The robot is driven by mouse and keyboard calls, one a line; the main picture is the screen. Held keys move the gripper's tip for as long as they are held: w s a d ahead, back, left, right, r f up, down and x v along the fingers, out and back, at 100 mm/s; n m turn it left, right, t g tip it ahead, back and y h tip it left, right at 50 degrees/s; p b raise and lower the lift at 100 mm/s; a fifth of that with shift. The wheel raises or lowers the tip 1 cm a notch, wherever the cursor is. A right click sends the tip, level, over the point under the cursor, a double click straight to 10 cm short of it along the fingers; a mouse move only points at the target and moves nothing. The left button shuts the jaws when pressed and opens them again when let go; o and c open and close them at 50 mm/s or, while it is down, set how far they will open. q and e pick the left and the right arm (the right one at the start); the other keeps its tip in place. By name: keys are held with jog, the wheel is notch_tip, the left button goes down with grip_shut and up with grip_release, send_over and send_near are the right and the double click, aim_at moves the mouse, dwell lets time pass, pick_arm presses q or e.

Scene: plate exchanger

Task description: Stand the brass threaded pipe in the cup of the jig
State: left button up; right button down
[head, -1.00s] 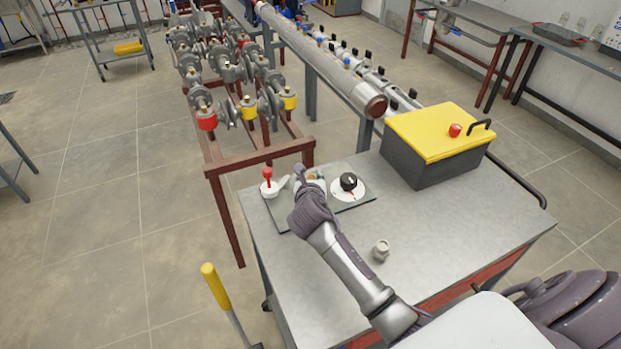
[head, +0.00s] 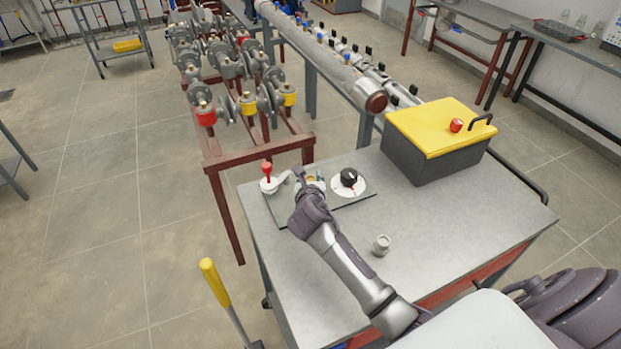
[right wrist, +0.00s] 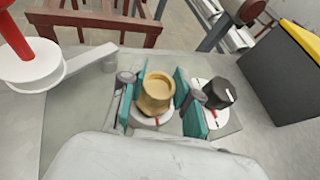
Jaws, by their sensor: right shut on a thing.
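The brass threaded pipe (right wrist: 157,92) stands roughly upright between the teal finger pads of my right gripper (right wrist: 155,98) in the right wrist view. My right gripper (head: 310,180) is shut on it over the middle of the jig plate (head: 352,200). A white disc with a red mark (right wrist: 152,121) shows under the pipe. The pipe hides the cup, so I cannot tell whether its lower end is seated. My left gripper is not in view.
A red-tipped lever (head: 267,172) stands left of the pipe and a black knob (head: 348,178) right of it. A small grey fitting (head: 381,245) stands on the bench (head: 440,230). A yellow-topped box (head: 440,128) fills the back right.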

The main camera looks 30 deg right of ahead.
jog(key=shift+f, duration=0.25)
jog(key=c, duration=0.7)
grip_release()
jog(key=shift+c, duration=0.2)
jog(key=v, duration=1.2)
jog(key=shift+f, duration=0.2)
